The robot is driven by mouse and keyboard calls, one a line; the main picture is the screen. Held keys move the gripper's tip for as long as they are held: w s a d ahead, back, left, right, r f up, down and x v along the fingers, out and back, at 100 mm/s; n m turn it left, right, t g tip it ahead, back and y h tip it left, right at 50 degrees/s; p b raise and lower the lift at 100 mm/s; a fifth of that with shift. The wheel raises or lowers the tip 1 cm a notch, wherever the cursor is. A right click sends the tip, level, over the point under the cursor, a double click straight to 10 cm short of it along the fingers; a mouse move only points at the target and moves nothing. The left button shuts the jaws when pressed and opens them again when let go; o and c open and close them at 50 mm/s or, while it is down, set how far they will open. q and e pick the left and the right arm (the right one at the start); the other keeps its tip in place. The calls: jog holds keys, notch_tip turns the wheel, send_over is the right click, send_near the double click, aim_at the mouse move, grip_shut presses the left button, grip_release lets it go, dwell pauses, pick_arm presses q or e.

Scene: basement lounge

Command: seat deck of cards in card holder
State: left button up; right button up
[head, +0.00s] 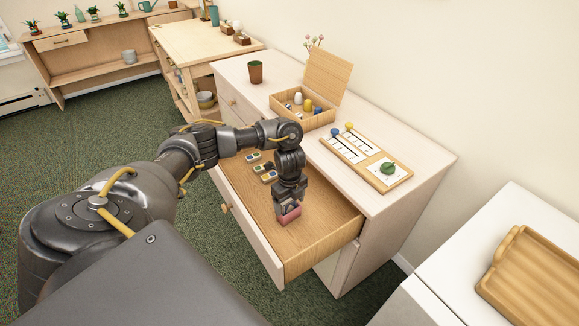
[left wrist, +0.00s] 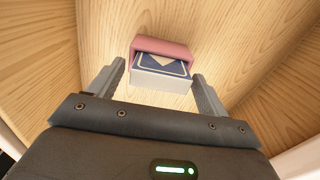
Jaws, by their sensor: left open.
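A pink card holder (head: 290,217) is in the open drawer, below my left gripper (head: 289,205). In the left wrist view the holder (left wrist: 160,46) opens toward me. A deck of cards with a blue and white back (left wrist: 161,66) sits partly inside it, its near end sticking out. My left gripper (left wrist: 157,84) is open, with one finger on each side of the deck's near end and gaps visible. In the head view I cannot make out the deck. My right gripper is not in view.
The drawer (head: 333,234) also holds several small coloured boxes (head: 262,168) farther back. On the cabinet top (head: 258,98) stand an open wooden box (head: 318,121), a slider board (head: 347,155) and a brown pot (head: 255,72). A wooden tray (head: 535,280) lies at right.

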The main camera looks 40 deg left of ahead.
pick_arm(q)
notch_tip(320, 180, up, 13)
jog(key=p, duration=0.4)
jog(key=shift+f, duration=0.15)
dwell(0.4)
